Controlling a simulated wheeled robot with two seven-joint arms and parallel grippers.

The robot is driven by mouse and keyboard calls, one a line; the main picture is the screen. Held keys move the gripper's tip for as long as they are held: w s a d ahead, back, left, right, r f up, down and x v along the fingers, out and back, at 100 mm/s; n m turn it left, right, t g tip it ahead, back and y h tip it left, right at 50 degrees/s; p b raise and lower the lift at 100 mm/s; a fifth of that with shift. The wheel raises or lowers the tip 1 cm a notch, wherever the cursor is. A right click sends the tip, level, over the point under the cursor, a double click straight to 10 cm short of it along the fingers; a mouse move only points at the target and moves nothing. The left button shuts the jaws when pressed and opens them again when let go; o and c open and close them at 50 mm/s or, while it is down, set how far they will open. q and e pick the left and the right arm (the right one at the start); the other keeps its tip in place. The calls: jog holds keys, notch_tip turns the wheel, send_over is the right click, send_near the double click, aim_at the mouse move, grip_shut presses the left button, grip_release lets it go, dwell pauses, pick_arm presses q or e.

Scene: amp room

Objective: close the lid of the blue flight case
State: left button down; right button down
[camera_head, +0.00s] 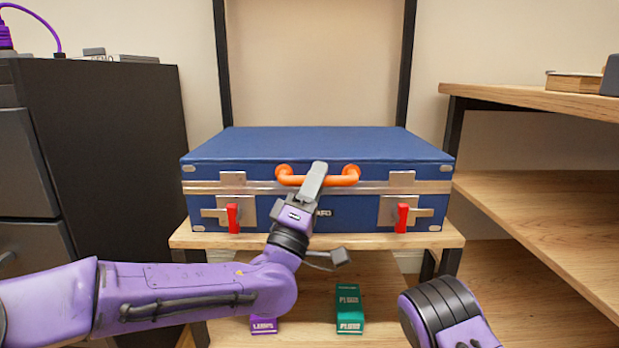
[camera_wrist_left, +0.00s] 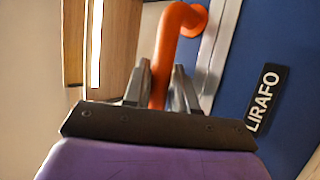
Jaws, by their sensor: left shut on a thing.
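The blue flight case (camera_head: 350,210) stands on a wooden shelf. Its lid (camera_head: 320,143) lies flat on top and looks closed, with the metal rim band along the front. An orange handle (camera_head: 348,176) is on the front of the case. Two red latches (camera_head: 233,218) hang at the lower front, the other at the right (camera_head: 402,217). My left gripper (camera_head: 314,178) is at the middle of the handle. In the left wrist view its fingers (camera_wrist_left: 160,88) are shut around the orange handle (camera_wrist_left: 165,55). My right arm shows at the lower right, but its gripper fingers do not.
The wooden shelf (camera_head: 390,241) carries the case. A purple box (camera_head: 263,325) and a green box (camera_head: 349,310) lie below it. A dark cabinet (camera_head: 110,150) stands at the left, wooden shelving (camera_head: 550,205) at the right. A black frame rises behind.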

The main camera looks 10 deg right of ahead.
pick_arm(q)
jog(key=shift+f, duration=0.5)
jog(key=c, duration=1)
grip_release()
jog(key=shift+s, duration=0.1)
pick_arm(e)
jog(key=shift+a, duration=0.1)
jog(key=s, duration=0.1)
jog(key=s+r+g+p, duration=0.1)
jog(key=s+n+p, duration=0.1)
jog(key=shift+a+r+g+y, duration=0.15)
jog(key=shift+r+g+y, duration=0.15)
jog(key=shift+g, duration=0.1)
pick_arm(q)
jog(key=v, duration=1)
jog(key=shift+s+a, duration=0.2)
jog(key=shift+a, duration=0.05)
jog(key=shift+p, duration=0.3)
